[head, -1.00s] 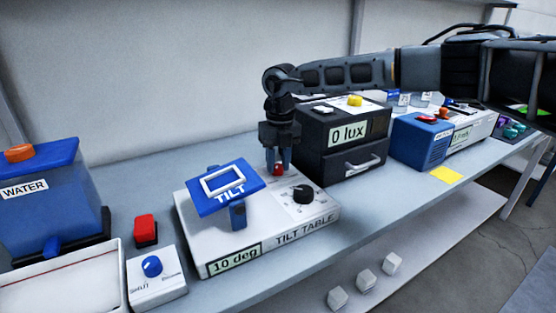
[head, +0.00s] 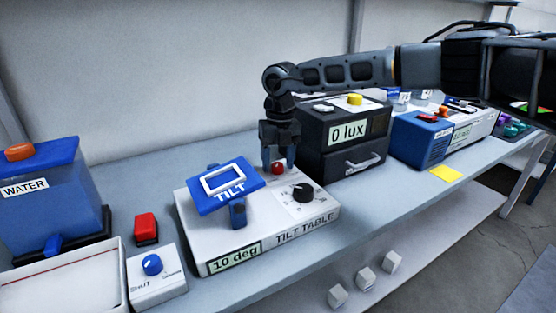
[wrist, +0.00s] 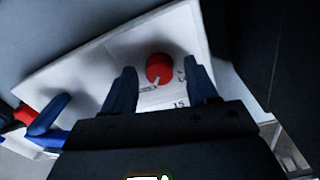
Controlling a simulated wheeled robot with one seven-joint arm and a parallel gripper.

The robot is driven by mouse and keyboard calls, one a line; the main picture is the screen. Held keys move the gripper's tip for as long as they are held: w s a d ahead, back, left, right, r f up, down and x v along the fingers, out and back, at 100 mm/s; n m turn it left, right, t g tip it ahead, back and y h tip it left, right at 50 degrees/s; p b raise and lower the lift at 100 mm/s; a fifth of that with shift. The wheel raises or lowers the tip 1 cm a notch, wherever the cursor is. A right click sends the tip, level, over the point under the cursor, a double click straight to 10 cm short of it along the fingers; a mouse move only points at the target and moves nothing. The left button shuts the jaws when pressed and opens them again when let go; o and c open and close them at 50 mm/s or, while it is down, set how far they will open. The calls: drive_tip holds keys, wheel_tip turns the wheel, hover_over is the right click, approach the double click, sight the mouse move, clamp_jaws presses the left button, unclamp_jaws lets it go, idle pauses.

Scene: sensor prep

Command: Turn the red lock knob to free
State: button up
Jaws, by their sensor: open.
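The red lock knob (head: 277,168) sits on the white top of the tilt table (head: 215,262), behind the black dial (head: 302,192). The tilt table's display reads 10 deg. My gripper (head: 278,162) points down over the knob with its blue fingers apart. In the wrist view the red knob (wrist: 159,68) shows between and just beyond the open fingertips (wrist: 160,80), with a pale pointer line at its lower edge. The fingers look clear of the knob. Labels beside it are partly legible; the knob's lock state cannot be read.
The tilted blue TILT plate (head: 226,186) with a white frame stands left of the knob. The black 0 lux box (head: 340,160) is close on the right. A red button (head: 146,227) and a blue-knobbed box (head: 158,285) stand further left.

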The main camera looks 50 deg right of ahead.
sight(279, 164)
drive_tip(key=shift+s+d+r+b, duration=0.1)
drive_tip(key=shift+r+b, duration=0.05)
drive_tip(key=shift+r, duration=1.8)
drive_tip(key=shift+d+r+b, duration=0.1)
drive_tip(key=shift+r+b, duration=0.05)
drive_tip(key=shift+r, duration=1.8)
